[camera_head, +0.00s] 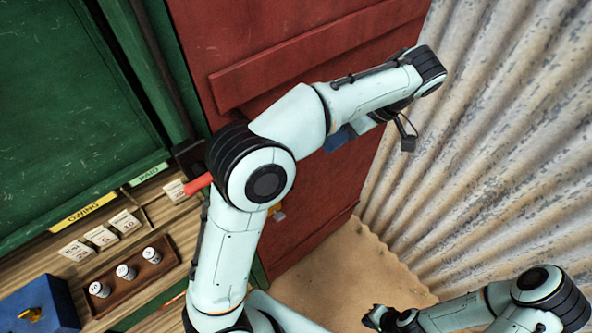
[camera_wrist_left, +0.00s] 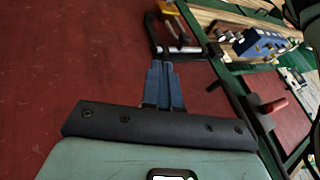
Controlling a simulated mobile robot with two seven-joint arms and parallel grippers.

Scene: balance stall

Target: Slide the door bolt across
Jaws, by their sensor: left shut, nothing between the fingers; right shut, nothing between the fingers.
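My left gripper (camera_wrist_left: 162,66) is shut and empty in the left wrist view, its two blue fingers side by side in front of the red door (camera_wrist_left: 70,60). In the head view the left gripper (camera_head: 338,140) hangs in front of the red door (camera_head: 330,210), partly behind my arm. My right gripper's fingers are out of view.
A red handle (camera_head: 197,184) sticks out beside the green frame. A wooden counter left of the door holds a brown tray (camera_head: 165,279) of small weights, price cards (camera_head: 101,237) and a blue box (camera_head: 40,306). Corrugated metal wall (camera_head: 500,140) stands at right.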

